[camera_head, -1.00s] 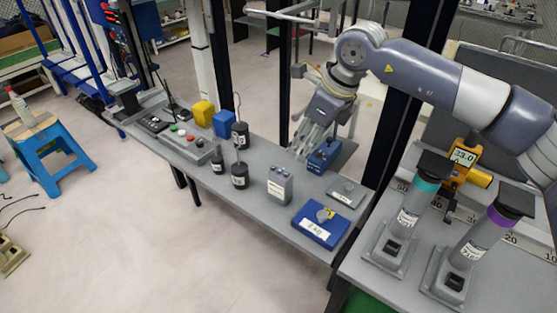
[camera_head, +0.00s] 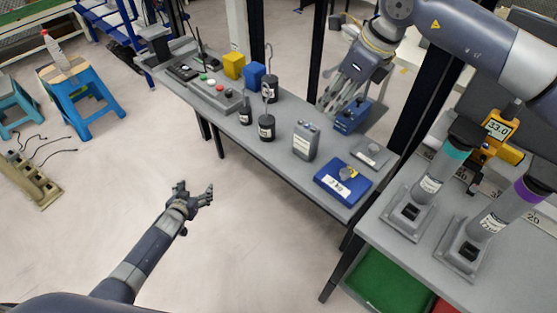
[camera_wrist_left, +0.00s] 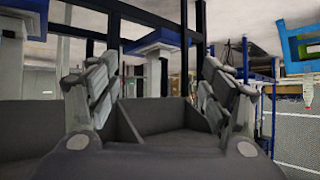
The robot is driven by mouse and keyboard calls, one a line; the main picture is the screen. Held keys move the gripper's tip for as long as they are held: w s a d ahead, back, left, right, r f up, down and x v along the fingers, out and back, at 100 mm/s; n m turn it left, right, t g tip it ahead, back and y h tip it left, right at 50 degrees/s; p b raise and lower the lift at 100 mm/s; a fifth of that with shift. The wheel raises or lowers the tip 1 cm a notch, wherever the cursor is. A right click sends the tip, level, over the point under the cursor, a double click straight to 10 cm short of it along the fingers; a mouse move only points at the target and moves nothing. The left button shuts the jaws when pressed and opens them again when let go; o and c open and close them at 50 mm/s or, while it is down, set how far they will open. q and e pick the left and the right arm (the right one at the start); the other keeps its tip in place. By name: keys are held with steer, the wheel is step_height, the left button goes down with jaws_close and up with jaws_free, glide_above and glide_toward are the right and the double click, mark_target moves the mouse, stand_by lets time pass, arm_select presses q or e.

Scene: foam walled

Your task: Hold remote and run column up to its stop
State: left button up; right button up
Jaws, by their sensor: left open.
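I cannot pick out the remote with certainty. A small dark handset-like item (camera_head: 183,71) lies at the far left end of the grey bench. Beside it is a grey control box (camera_head: 214,92) with green, red and white buttons. My left gripper (camera_head: 196,191) is open and empty over bare floor, well in front of the bench; its spread fingers also show in the left wrist view (camera_wrist_left: 158,105). My right gripper (camera_head: 344,100) hangs fingers-down beside a blue block (camera_head: 352,116) at the bench's back; its grip is unclear. I cannot tell which upright is the column.
Tilted grey cylinders (camera_head: 429,178) occupy the right table. The middle floor is clear.

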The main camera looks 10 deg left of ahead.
arm_select(q)
steer(key=w+r+t, duration=0.2)
steer(key=w+r, duration=0.2)
steer(key=r, duration=0.4)
steer(key=w+a+r+t, duration=0.1)
steer(key=w+r, duration=0.3)
steer(key=r, duration=0.3)
steer(key=w+r+t, duration=0.2)
steer(key=w+r, duration=0.2)
steer(key=r, duration=0.4)
steer(key=m+g+h, duration=0.2)
steer(key=m+h, duration=0.5)
steer(key=h, duration=0.4)
glide_toward(302, 142)
steer(key=x, duration=1.2)
steer(key=shift+w+a, duration=0.1)
steer(key=c, duration=1.2)
steer(key=shift+c, duration=0.2)
arm_select(e)
jaws_close()
